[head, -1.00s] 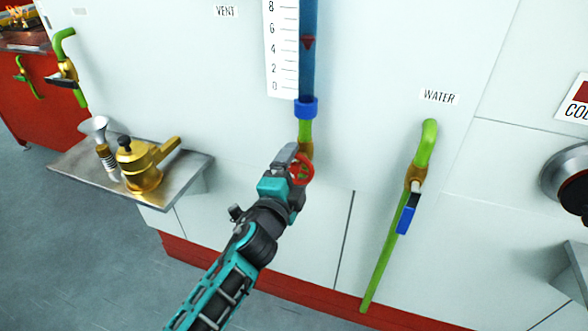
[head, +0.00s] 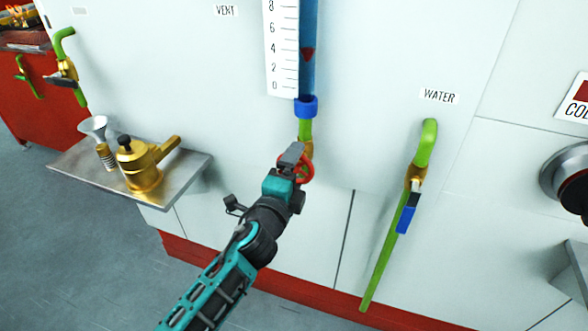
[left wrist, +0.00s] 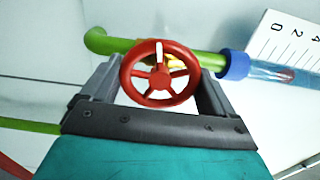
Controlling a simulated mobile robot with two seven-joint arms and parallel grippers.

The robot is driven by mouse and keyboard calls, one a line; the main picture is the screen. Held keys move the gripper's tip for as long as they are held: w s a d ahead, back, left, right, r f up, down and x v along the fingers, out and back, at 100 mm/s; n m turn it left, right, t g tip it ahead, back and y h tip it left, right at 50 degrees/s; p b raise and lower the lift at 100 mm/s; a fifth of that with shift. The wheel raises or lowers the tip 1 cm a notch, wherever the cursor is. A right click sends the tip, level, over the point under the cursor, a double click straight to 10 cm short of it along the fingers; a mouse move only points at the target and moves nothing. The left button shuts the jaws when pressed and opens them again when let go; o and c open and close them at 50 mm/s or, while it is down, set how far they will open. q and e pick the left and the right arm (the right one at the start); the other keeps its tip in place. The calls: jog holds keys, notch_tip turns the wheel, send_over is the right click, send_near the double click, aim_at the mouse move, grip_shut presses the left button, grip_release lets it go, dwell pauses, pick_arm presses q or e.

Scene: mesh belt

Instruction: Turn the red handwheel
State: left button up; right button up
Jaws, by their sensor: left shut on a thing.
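The red handwheel (head: 305,168) is on the green and brass pipe below the blue gauge tube, partly hidden behind my left gripper (head: 294,158) in the head view. In the left wrist view the handwheel (left wrist: 160,73) shows whole, a spoked red ring between the two grey fingers of my left gripper (left wrist: 160,84). The gripper is shut on the wheel, one finger at each side of its rim. My right gripper is not in view.
A metal shelf (head: 84,178) at the left carries a brass pot (head: 141,168) and a small funnel piece (head: 97,132). Right of the handwheel, a green water pipe (head: 378,265) with a blue-handled valve (head: 406,214) runs down the white panel. The gauge scale (head: 283,50) is above.

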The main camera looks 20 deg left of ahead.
pick_arm(q)
jog(key=o, duration=0.8)
jog(key=shift+a, duration=0.15)
jog(key=shift+s+a+b, duration=0.15)
jog(key=shift+s+b, duration=0.75)
jog(key=shift+s, duration=5.55)
